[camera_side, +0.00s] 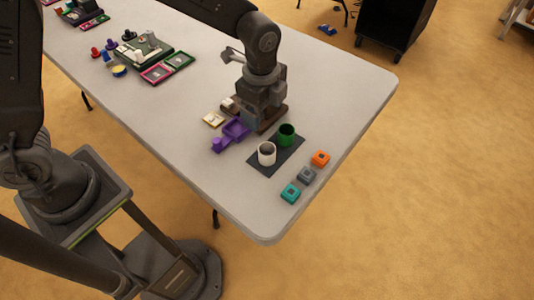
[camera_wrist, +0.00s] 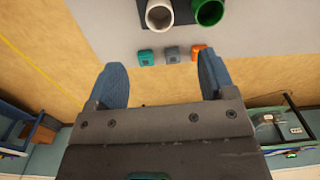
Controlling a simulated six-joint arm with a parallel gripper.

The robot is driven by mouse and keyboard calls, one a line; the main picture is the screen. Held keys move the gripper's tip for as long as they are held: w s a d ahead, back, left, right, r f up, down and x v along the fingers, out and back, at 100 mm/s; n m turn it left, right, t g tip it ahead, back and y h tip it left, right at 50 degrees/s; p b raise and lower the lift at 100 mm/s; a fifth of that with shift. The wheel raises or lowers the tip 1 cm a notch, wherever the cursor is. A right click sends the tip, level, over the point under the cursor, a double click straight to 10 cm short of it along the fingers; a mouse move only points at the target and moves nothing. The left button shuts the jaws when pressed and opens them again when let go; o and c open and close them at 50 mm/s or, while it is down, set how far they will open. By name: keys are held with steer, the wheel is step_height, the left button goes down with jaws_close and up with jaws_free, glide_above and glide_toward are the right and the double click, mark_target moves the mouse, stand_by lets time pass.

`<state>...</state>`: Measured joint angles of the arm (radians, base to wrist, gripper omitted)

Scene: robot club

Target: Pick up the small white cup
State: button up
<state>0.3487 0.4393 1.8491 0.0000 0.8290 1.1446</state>
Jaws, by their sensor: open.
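The small white cup (camera_side: 267,158) stands upright on a dark mat (camera_side: 261,168) near the table's end. In the wrist view the white cup (camera_wrist: 159,16) is partly cut off at the top edge, and it looks empty. A green cup (camera_side: 286,136) stands beside it on the mat; it also shows in the wrist view (camera_wrist: 208,14). My gripper (camera_wrist: 163,78) is open with nothing between its two blue fingers. In the side view my gripper (camera_side: 262,112) is low over the table, behind the white cup and apart from it. Its fingertips are hard to make out there.
Teal (camera_side: 290,193), grey (camera_side: 306,175) and orange (camera_side: 320,158) blocks lie in a row by the mat. A purple tray (camera_side: 237,129) and a small yellow-edged piece (camera_side: 213,120) lie left of my gripper. Game boards (camera_side: 145,52) stand farther back. The table (camera_side: 350,95) is clear at right.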

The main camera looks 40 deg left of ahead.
mark_target(267, 153)
steer(key=shift+m, duration=0.4)
steer(key=f, duration=1)
steer(key=d+f, duration=0.1)
steer(key=f, duration=0.4)
steer(key=shift+w+f, duration=0.1)
steer(key=shift+f, duration=0.2)
steer(key=shift+c, duration=0.4)
steer(key=c, duration=0.9)
